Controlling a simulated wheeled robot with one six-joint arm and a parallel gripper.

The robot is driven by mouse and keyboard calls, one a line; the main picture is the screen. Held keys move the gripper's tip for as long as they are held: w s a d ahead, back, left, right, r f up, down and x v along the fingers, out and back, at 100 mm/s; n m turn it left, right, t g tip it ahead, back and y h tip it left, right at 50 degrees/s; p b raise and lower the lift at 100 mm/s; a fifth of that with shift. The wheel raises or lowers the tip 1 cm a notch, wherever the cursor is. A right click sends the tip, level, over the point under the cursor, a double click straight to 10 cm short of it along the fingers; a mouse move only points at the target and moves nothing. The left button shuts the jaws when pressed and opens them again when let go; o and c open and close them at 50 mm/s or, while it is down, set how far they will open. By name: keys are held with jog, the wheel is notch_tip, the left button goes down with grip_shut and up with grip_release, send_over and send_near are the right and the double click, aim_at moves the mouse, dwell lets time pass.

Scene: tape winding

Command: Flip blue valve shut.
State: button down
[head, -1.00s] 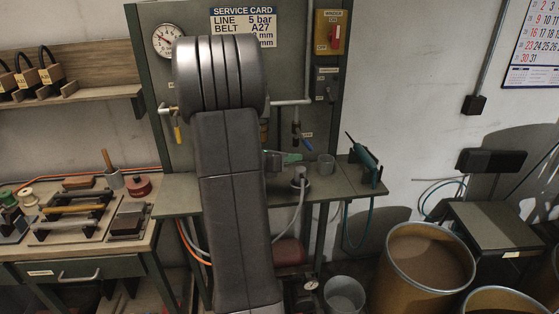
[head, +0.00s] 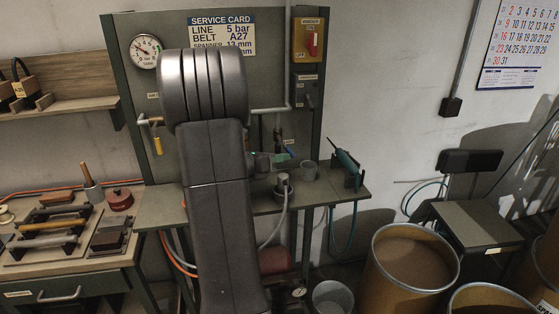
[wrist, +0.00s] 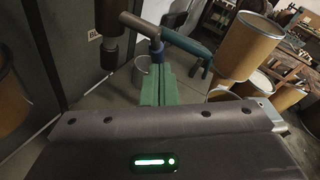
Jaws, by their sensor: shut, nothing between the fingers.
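My gripper (wrist: 157,75) is shut and empty, its green fingers pressed together in the wrist view. In the head view my gripper (head: 290,152) is a small green shape in front of the back panel, right of my arm. My arm hides part of the panel and pipework there.
A yellow-handled valve (head: 157,145) hangs at the panel's left. Brown drums (head: 413,262) stand at the lower right.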

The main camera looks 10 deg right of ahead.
jog(key=shift+d+f+h+b, duration=0.1)
jog(key=shift+d+h+b, duration=0.05)
jog(key=shift+h+b, duration=0.3)
jog(key=shift+d+f+n+t+h+b, duration=0.15)
jog(key=shift+d+n+t+h+b, duration=0.2)
jog(key=shift+h+b, duration=0.45)
jog(key=shift+d+r+b, duration=0.25)
jog(key=shift+d+r, duration=0.05)
jog(key=shift+d, duration=0.2)
jog(key=shift+d+r+b, duration=0.25)
jog(key=shift+d+r, duration=0.05)
jog(key=shift+d, duration=0.2)
jog(key=shift+d+r, duration=0.1)
jog(key=shift+y, duration=0.25)
jog(key=b+v, duration=0.1)
jog(key=v, duration=1.2)
jog(key=shift+a, duration=0.4)
